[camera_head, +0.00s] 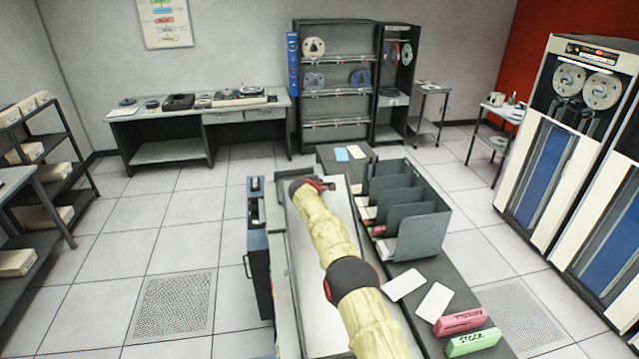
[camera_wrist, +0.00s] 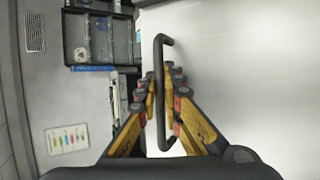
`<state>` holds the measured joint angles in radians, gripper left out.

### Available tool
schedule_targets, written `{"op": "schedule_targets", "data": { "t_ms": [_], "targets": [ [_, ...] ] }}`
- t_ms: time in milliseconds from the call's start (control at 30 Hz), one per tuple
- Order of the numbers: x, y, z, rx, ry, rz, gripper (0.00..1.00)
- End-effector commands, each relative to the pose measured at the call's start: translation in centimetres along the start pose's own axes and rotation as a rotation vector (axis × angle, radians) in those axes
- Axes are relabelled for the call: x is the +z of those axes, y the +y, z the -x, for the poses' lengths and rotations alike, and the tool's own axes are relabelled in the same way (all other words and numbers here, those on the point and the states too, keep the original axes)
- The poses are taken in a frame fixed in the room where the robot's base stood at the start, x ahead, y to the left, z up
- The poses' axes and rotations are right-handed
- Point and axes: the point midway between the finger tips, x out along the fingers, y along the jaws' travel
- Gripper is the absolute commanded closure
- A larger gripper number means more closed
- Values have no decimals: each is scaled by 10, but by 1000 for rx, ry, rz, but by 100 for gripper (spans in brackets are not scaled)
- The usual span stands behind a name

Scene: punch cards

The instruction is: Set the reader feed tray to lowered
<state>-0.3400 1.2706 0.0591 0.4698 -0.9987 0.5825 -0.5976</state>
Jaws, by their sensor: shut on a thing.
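My gripper (camera_wrist: 163,88) is shut on a black bar handle (camera_wrist: 164,140) in the wrist view. In the head view my arm reaches forward over a long machine with a pale top (camera_head: 335,222).
A grey divided card rack (camera_head: 425,212) stands right of my arm on a dark counter. White cards (camera_head: 434,301), a pink block (camera_head: 460,321) and a green block (camera_head: 473,342) lie nearer. A dark blue cabinet (camera_head: 258,275) stands to the left.

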Motion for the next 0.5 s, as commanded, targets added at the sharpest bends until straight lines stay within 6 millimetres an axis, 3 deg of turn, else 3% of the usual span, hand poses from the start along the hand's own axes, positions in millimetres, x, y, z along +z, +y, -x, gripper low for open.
{"op": "schedule_targets", "data": {
  "t_ms": [500],
  "targets": [
    [-4, -10, -15, -2, 1, 3, 100]
  ]
}}
